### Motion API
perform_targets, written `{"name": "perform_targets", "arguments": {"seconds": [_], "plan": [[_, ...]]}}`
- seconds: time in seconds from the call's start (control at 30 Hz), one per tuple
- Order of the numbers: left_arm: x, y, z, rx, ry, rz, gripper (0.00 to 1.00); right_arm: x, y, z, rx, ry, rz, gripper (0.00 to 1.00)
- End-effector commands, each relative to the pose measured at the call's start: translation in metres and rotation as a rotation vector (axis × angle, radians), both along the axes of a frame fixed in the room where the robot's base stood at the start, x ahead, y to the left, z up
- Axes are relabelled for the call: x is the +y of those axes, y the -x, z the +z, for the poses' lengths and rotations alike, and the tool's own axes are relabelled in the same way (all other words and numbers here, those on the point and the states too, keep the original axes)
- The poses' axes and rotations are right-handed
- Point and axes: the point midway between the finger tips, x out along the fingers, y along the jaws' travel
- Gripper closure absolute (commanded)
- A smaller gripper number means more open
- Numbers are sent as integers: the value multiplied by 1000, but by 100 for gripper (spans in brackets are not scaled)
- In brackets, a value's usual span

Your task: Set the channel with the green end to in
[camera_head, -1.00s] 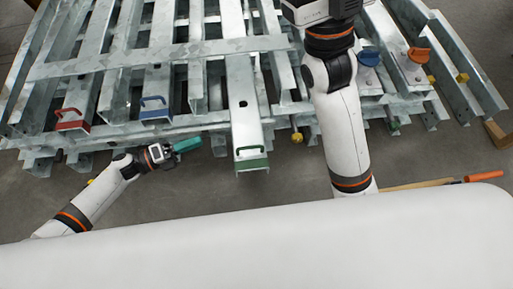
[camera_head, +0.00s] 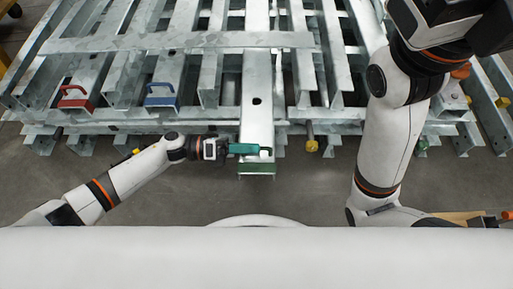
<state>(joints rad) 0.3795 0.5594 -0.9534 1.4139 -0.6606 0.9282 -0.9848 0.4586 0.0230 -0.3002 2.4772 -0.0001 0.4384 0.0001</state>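The channel with the green end (camera_head: 256,117) is a long grey metal channel in the middle of the frame. It sticks out nearer to me than its neighbours. Its green end (camera_head: 257,169) faces me, and its handle is largely hidden by my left gripper. My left gripper (camera_head: 262,150) reaches in from the left, its teal fingers lying over the green end at the handle. Whether the fingers are closed around the handle cannot be made out. My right arm rises at the right, and its gripper is not clearly visible.
A channel with a red end (camera_head: 75,98) and one with a blue end (camera_head: 161,97) lie to the left, set farther in. A yellow knob (camera_head: 312,146) is right of the green end. Grey floor is clear in front.

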Motion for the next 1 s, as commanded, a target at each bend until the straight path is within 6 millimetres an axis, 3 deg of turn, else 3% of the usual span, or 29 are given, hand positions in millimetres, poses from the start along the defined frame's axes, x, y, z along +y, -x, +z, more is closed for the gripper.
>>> {"name": "perform_targets", "arguments": {"seconds": [0.2,0.5,0.7,1.0], "plan": [[-19,0,0,1,1,1,68,0,5,1,-18,1,-1,26],[-22,0,0,1,1,1,68,1,5,2,-17,1,-1,26],[-21,0,0,1,1,1,99,1,5,2,-17,1,-1,26],[-21,-3,-1,0,0,1,100,1,5,0,-16,1,-1,26]]}}
